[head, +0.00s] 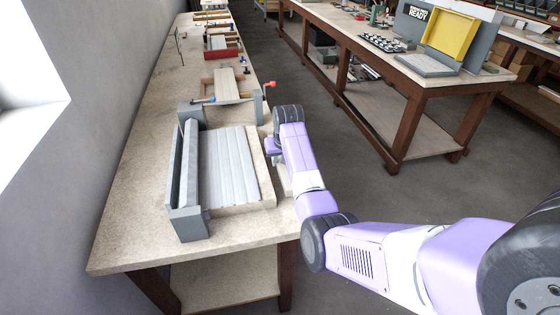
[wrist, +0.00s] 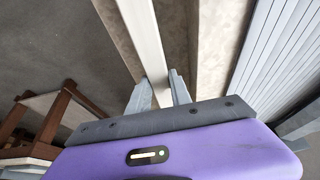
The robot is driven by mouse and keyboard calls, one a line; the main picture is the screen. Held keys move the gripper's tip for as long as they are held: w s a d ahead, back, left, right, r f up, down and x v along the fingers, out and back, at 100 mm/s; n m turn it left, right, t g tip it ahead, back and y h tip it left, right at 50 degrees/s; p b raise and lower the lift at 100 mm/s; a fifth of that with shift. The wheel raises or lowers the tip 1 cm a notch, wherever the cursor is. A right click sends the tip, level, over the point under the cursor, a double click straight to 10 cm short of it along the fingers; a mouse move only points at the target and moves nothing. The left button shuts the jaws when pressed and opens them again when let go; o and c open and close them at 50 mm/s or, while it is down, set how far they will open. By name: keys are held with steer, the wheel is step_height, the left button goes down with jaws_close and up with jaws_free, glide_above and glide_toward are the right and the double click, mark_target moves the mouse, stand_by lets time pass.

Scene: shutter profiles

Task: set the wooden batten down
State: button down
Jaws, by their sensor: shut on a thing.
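The wooden batten (wrist: 143,35) is a long, narrow, pale strip in the wrist view. It runs up from between the fingers of my gripper (wrist: 158,90) to the top edge. The two grey fingers are closed on its sides. In the head view my gripper (head: 271,147) is at the right edge of the workbench (head: 145,225), beside the grey slatted shutter profiles (head: 228,168). My arm hides much of the batten there. I cannot tell whether the batten touches the bench.
The profiles lie in a fixture with a grey end block (head: 188,224) and show at right in the wrist view (wrist: 285,50). Behind it are a clamp with a red handle (head: 270,85) and a red tray (head: 222,54). The bench front is clear. Another table (head: 440,85) stands right.

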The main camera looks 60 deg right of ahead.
steer(key=shift+f, duration=0.4)
steer(key=c, duration=1.2)
jaws_free()
steer(key=shift+f, duration=0.1)
steer(key=shift+o, duration=0.2)
steer(key=v, duration=1.2)
steer(key=shift+b, duration=0.4)
